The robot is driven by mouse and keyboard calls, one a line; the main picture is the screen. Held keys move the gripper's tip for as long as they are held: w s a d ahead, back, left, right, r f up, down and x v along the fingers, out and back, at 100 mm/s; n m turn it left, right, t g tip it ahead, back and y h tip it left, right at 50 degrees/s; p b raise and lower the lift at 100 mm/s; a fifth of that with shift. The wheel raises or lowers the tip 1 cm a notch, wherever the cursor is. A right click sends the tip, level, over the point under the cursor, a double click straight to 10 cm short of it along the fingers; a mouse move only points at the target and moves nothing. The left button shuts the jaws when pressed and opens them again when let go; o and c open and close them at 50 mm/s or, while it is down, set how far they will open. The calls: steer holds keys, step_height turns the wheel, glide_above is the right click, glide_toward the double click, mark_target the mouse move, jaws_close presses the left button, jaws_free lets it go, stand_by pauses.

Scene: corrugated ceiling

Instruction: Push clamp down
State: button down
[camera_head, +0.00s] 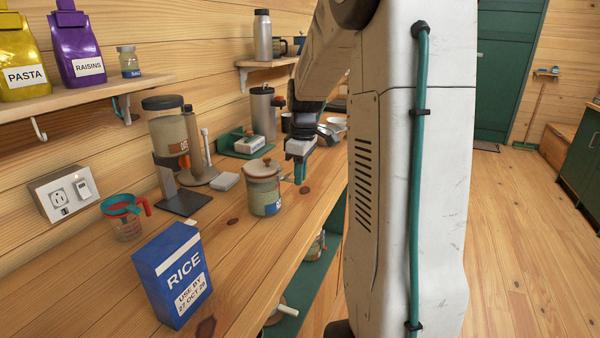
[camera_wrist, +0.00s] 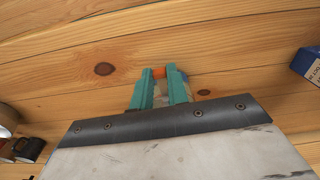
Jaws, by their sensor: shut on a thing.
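My gripper (camera_head: 299,173) reaches down over the wooden counter, just right of a lidded jar (camera_head: 263,187). In the wrist view its two teal fingers (camera_wrist: 163,80) are close together, pinching a small thing with an orange end (camera_wrist: 158,72). Most of that thing is hidden between the fingers, so I cannot tell whether it is the clamp. No clamp is plainly recognisable elsewhere.
A blue rice box (camera_head: 172,272) and a measuring jug (camera_head: 125,222) stand nearer on the counter (camera_head: 232,240). A green holder (camera_head: 240,150) and a steel flask (camera_head: 263,112) stand farther back. Dark mugs (camera_wrist: 28,149) show at the wrist view's left.

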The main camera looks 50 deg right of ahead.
steer(key=f+t+y, duration=0.1)
steer(key=t, duration=0.1)
steer(key=f+t+y, duration=0.1)
steer(key=f+t, duration=0.1)
steer(key=t, duration=0.1)
steer(key=f+t+y, duration=0.1)
steer(key=f+t, duration=0.1)
steer(key=t, duration=0.1)
steer(key=shift+s+d+y, duration=0.1)
steer(key=shift+s+y, duration=0.2)
steer(key=t, duration=0.1)
steer(key=f+t+y, duration=0.1)
steer(key=t, duration=0.1)
steer(key=w+f+t, duration=0.1)
steer(key=shift+a+t+y, duration=0.25)
steer(key=shift+t+y, duration=0.05)
steer(key=shift+y, duration=0.1)
steer(key=shift+w+a+f+t+y, duration=0.15)
steer(key=shift+w+f+t+y, duration=0.25)
steer(key=shift+t, duration=0.5)
steer(key=shift+w+a+f+t+y, duration=0.2)
steer(key=shift+w+t+y, duration=0.25)
steer(key=shift+t, duration=0.45)
steer(key=c, duration=1.4)
jaws_free()
steer(key=shift+o, duration=0.2)
